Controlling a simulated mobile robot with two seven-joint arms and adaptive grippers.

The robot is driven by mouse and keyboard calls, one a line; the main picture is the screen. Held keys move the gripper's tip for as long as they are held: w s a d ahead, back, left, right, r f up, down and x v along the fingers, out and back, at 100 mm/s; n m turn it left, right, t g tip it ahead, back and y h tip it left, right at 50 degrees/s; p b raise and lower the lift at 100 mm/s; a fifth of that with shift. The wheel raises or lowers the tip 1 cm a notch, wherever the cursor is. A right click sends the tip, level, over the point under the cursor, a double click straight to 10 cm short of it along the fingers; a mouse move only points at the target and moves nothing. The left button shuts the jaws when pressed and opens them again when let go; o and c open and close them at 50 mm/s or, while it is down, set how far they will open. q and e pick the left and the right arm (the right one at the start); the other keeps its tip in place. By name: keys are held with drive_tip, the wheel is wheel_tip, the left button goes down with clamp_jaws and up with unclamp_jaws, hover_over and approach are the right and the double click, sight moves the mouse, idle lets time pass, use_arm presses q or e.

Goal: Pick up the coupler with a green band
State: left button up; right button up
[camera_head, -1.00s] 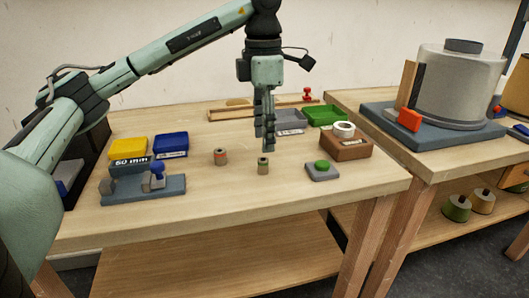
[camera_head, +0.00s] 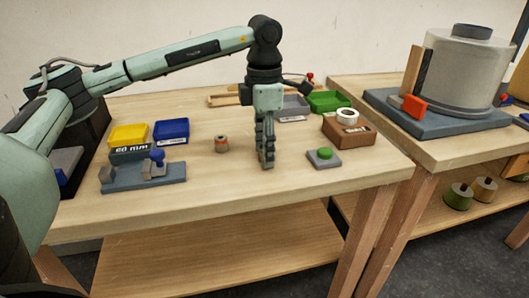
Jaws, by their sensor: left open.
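My left gripper (camera_head: 266,163) points straight down over the table, with its fingertips low near the tabletop. It is open, though its fingers overlap from this angle. The coupler with a green band is hidden behind or between the fingers, and I cannot tell whether they touch it. My right gripper is not in view.
A grey block with a green button (camera_head: 324,157) lies right of the gripper. A grey-blue fixture (camera_head: 143,178), a yellow bin (camera_head: 128,136) and a blue bin (camera_head: 171,130) are at left. A brown box (camera_head: 349,133), green tray (camera_head: 329,102) and grey tray (camera_head: 292,108) stand behind right.

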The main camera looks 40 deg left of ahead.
use_arm(q)
drive_tip(key=shift+c, duration=0.6)
drive_tip(key=c, duration=0.9)
